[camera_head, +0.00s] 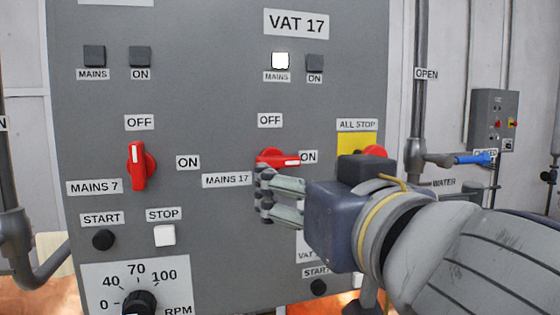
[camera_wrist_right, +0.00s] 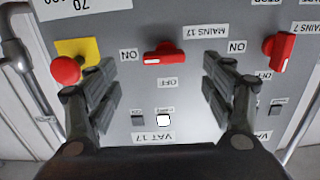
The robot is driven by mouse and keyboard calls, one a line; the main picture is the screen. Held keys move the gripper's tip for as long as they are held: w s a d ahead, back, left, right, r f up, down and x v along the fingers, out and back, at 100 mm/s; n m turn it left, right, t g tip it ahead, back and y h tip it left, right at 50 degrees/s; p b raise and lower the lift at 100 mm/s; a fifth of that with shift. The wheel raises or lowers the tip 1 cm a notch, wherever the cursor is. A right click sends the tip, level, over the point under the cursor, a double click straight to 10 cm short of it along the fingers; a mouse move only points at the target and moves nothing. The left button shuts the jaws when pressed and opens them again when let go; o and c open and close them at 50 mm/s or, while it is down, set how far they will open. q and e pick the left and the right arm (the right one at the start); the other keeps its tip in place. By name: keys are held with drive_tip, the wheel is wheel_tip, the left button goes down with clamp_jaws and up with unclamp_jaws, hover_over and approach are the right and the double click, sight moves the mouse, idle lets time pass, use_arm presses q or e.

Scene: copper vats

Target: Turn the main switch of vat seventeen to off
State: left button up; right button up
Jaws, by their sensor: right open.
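The red Mains 17 switch (camera_head: 278,158) on the grey panel has its handle level, with the white mark toward the ON label (camera_head: 309,157). Its OFF label (camera_head: 270,120) is above it. The white mains lamp (camera_head: 280,61) under the VAT 17 sign (camera_head: 297,23) is lit. My right gripper (camera_head: 265,195) is just below and in front of the switch, partly covering its lower side. In the right wrist view, which is upside down, the open fingers (camera_wrist_right: 160,88) stand apart with the switch (camera_wrist_right: 164,54) beyond them, roughly centred. The gripper appears empty. My left gripper is out of view.
The red Mains 7 switch (camera_head: 138,165) is upright at OFF, to the left. A red all-stop button (camera_head: 375,153) on a yellow plate is right of the Mains 17 switch, close to my right wrist. Pipes (camera_head: 419,80) run beside the panel.

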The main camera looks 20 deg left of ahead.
sight(281, 161)
drive_tip(key=p+x, duration=0.1)
drive_tip(key=x, duration=0.2)
drive_tip(key=r+p+x, duration=0.1)
drive_tip(key=p+x, duration=0.1)
drive_tip(key=x, duration=0.1)
drive_tip(key=p+x, duration=0.2)
drive_tip(key=x, duration=0.1)
drive_tip(key=shift+w+a+r, duration=0.1)
drive_tip(key=shift+a+r, duration=0.05)
drive_tip(key=shift+a, duration=0.25)
drive_tip(key=shift+w+a+p, duration=0.25)
drive_tip(key=shift+w+p, duration=0.1)
drive_tip(key=shift+w, duration=0.05)
drive_tip(key=c, duration=1.1)
